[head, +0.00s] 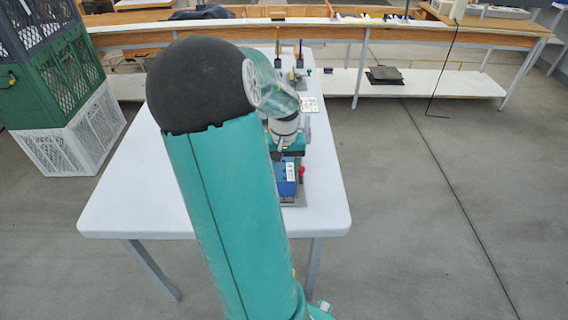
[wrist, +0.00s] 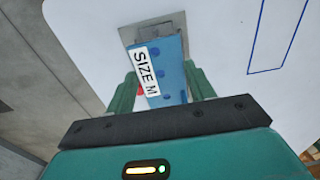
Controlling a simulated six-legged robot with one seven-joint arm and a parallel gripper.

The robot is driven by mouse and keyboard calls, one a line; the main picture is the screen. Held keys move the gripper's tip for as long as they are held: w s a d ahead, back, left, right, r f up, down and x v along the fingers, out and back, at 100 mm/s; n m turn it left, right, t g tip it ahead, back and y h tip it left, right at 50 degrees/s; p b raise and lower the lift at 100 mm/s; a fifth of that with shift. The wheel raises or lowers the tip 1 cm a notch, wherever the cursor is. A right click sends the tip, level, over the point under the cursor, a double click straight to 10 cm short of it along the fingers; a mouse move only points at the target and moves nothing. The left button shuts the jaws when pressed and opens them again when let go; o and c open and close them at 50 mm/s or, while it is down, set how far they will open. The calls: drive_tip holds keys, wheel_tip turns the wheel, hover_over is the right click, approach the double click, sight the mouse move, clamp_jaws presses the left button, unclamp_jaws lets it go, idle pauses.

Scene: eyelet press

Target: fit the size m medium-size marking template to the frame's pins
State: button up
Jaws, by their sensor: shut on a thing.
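The size M template is a blue plate (wrist: 172,72) with a white label reading "SIZE M". In the wrist view it stands between the two green fingers of my gripper (wrist: 162,72), which is shut on it. Dark spots or holes show on its blue face. In the head view the blue template (head: 286,188) shows below my wrist, over the near part of the table. A grey metal plate (wrist: 126,34) lies beyond the template in the wrist view, partly covered by it. I cannot make out the frame's pins, or whether the template touches anything.
The white table (head: 140,190) has free room on its left. A red knob (head: 302,171) is beside the template. Upright tools (head: 299,55) stand at the table's far end. A blue outline (wrist: 283,30) marks the tabletop. Stacked crates (head: 70,130) stand at left.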

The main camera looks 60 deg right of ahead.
sight(284, 193)
drive_tip(key=shift+s+a+f, duration=0.1)
drive_tip(key=shift+a, duration=0.1)
wheel_tip(284, 193, down, 2)
drive_tip(key=shift+f, duration=0.1)
drive_tip(key=shift+d+f, duration=0.1)
drive_tip(key=shift+f, duration=1.55)
drive_tip(key=shift+f, duration=1.4)
idle(1.9)
drive_tip(key=o, duration=1.1)
drive_tip(key=shift+c, duration=0.2)
drive_tip(key=shift+r, duration=0.15)
